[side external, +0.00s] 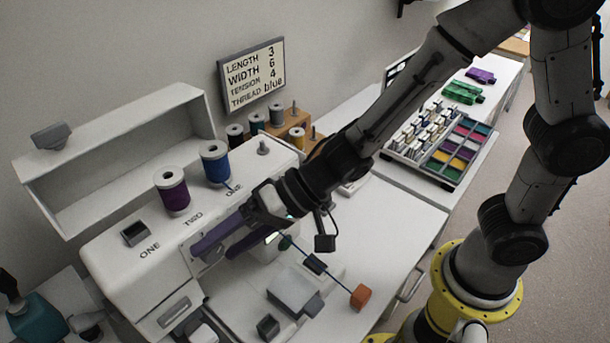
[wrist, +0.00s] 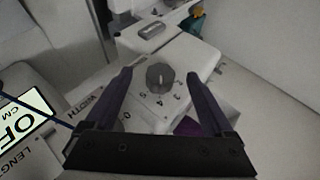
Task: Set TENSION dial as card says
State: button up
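The card (side external: 252,75) on the wall reads LENGTH 3, WIDTH 6, TENSION 4, THREAD blue. A round grey dial (wrist: 160,76) on the white sewing machine (side external: 120,262) shows in the wrist view, with digits including 5 and 4 below it. Its small pale mark seems to face down the picture, but its exact setting is too small to read. No TENSION label is readable. My gripper (wrist: 159,73) is open and empty, its purple fingers on either side of the dial in that view; contact cannot be told. In the side view my gripper (side external: 212,252) hides the dial.
Purple (side external: 173,190) and blue (side external: 215,162) thread spools stand on the machine top near my wrist. A lit display (wrist: 25,118) and the WIDTH and LENGTH labels lie left in the wrist view.

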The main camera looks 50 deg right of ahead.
jog(key=v, duration=0.7)
dwell(0.6)
jog(key=w+d+r+t+h, duration=0.2)
jog(key=d+r+t+h, duration=0.15)
jog(key=d, duration=0.45)
jog(key=w+d+r+t+h, duration=0.2)
jog(key=d+r+h, duration=0.2)
jog(key=d, duration=0.5)
jog(key=s+d+f+g+h, duration=0.1)
jog(key=s+d+g+h, duration=0.2)
jog(key=s+d, duration=0.45)
jog(key=s+f+n+g, duration=0.2)
jog(key=s, duration=0.7)
jog(key=shift+s+d+n+g+y, duration=0.3)
jog(key=shift+s+d+g+y, duration=0.05)
